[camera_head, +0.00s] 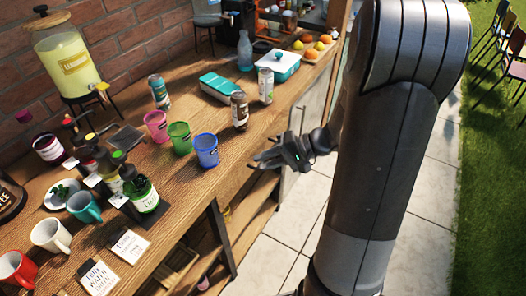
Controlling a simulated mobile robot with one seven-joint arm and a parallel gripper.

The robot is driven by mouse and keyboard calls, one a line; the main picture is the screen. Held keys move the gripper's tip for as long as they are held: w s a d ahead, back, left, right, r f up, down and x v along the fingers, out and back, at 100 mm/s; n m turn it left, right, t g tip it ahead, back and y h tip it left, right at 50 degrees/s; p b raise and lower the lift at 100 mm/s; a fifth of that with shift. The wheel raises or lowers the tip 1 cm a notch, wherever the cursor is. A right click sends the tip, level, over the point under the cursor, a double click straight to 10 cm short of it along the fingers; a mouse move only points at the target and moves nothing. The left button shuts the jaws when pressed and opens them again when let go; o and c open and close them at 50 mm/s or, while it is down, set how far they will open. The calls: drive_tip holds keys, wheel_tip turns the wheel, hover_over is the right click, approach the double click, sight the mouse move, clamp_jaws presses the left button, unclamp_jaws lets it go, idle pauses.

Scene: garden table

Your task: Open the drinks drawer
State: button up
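My gripper (264,155) is at the front edge of the wooden counter (225,175), right of the blue cup. Its fingers point left toward the counter and look spread apart, with nothing seen between them. A pale grey front panel (312,103) shows under the counter's far right part, behind my gripper and partly hidden by my arm. I cannot tell whether this panel is the drinks drawer. No drawer handle can be made out, and no drawer is seen pulled out.
Open shelves (258,212) lie below. A drink dispenser (68,65) stands at the back left. Paved floor (295,220) in front is clear.

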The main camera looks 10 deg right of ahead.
drive_tip(key=w+d+f+m+t+h, duration=0.1)
drive_tip(key=w+d+f+m+t, duration=0.3)
drive_tip(key=f, duration=0.3)
drive_tip(key=w+d+f+m+t, duration=0.2)
drive_tip(key=w+d+f+t, duration=0.15)
drive_tip(key=d+f, duration=0.3)
drive_tip(key=shift+t, duration=0.25)
drive_tip(key=x, duration=0.9)
drive_tip(key=shift+w+a, duration=0.1)
drive_tip(key=shift+a, duration=0.4)
drive_tip(key=shift+c, duration=0.6)
clamp_jaws()
